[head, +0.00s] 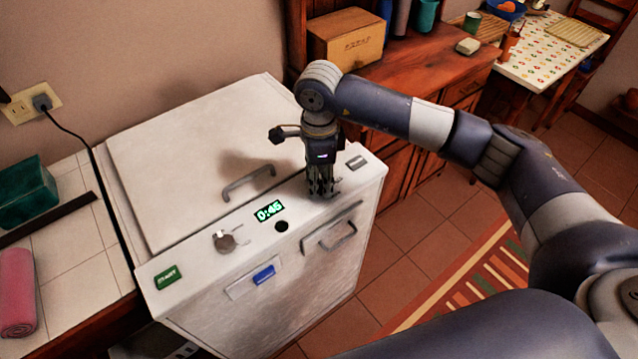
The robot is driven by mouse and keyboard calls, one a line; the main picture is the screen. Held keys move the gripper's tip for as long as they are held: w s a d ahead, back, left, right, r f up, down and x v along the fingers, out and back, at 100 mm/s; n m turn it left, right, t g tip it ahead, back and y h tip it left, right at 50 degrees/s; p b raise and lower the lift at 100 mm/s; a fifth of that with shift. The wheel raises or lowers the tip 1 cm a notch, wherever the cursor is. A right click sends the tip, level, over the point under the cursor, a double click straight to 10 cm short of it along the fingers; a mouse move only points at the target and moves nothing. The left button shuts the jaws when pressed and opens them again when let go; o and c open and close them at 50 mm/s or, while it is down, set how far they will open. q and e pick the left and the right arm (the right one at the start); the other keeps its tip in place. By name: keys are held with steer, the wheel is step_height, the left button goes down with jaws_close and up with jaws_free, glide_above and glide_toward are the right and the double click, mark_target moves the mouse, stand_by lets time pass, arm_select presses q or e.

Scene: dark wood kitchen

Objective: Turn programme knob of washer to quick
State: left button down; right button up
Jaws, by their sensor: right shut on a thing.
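The white washer (190,140) stands against the wall with its lid closed. Its top front panel holds a silver knob (225,241) on the left and a green-lit display (269,211) reading 0:45. My right gripper (322,191) points straight down at the right part of this panel. Its fingers are shut on what appears to be the programme knob, which they mostly hide. I cannot read the knob's setting or any markings around it. My left gripper is not in view.
The panel also has a green start button (168,277), a dark round button (281,226) and a grey button (356,162). The lid handle (249,182) rises behind the panel. A wooden cabinet with a wooden box (346,38) stands behind right; a tiled counter (70,235) adjoins left.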

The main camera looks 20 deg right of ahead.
steer(key=shift+m+b, duration=0.3)
steer(key=shift+m, duration=0.2)
steer(key=shift+r, duration=0.1)
steer(key=o, duration=1.1)
step_height(320, 180, up, 12)
steer(key=shift+f, duration=0.1)
